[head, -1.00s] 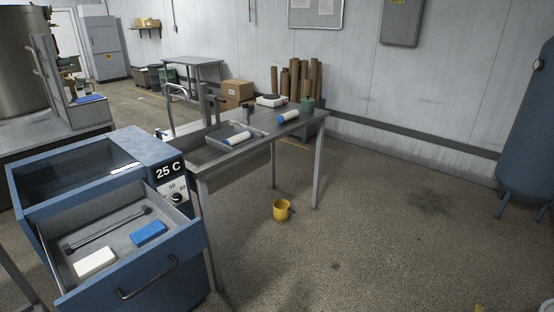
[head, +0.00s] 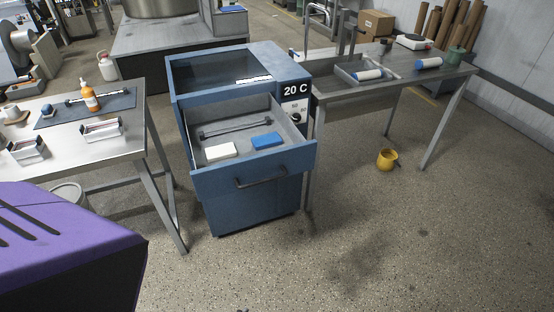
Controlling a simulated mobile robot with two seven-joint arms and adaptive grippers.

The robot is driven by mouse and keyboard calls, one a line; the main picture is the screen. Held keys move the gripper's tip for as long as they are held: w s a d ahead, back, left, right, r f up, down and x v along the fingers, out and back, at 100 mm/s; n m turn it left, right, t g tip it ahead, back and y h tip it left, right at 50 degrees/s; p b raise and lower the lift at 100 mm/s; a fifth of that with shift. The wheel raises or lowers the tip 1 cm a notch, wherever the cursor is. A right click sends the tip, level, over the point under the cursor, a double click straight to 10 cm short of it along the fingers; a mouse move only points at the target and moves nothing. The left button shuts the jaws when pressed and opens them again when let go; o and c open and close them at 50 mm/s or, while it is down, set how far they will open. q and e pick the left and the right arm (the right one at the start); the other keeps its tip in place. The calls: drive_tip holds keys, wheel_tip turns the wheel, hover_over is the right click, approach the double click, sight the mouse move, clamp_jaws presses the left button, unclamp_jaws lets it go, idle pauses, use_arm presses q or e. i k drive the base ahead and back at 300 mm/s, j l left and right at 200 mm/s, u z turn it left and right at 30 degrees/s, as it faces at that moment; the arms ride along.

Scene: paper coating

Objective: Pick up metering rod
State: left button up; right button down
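A thin grey rod with dark ends (head: 235,128) lies at the back of the open drawer (head: 197,172) of the blue cabinet. It looks like a metering rod. A white block (head: 221,151) and a blue block (head: 267,141) lie in front of it. Another thin rod with black ends (head: 88,98) lies on a dark mat (head: 62,117) on the left table, partly behind an orange bottle (head: 90,97). I cannot tell which rod is meant. Neither gripper is in view.
The blue cabinet (head: 253,195) reads 20 C. The left table (head: 125,150) holds two small trays. A purple slotted surface (head: 75,240) fills the lower left.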

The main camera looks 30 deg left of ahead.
sight(268, 120)
drive_tip(key=j+u, duration=0.15)
drive_tip(key=u, duration=1)
drive_tip(key=i+j+z, duration=0.25)
drive_tip(key=i+j, duration=0.15)
drive_tip(key=j, duration=0.25)
drive_tip(key=i+j+z, duration=0.1)
drive_tip(key=j, duration=0.25)
drive_tip(key=i+j+z, duration=0.1)
drive_tip(key=i+j, duration=0.15)
drive_tip(key=j, duration=0.15)
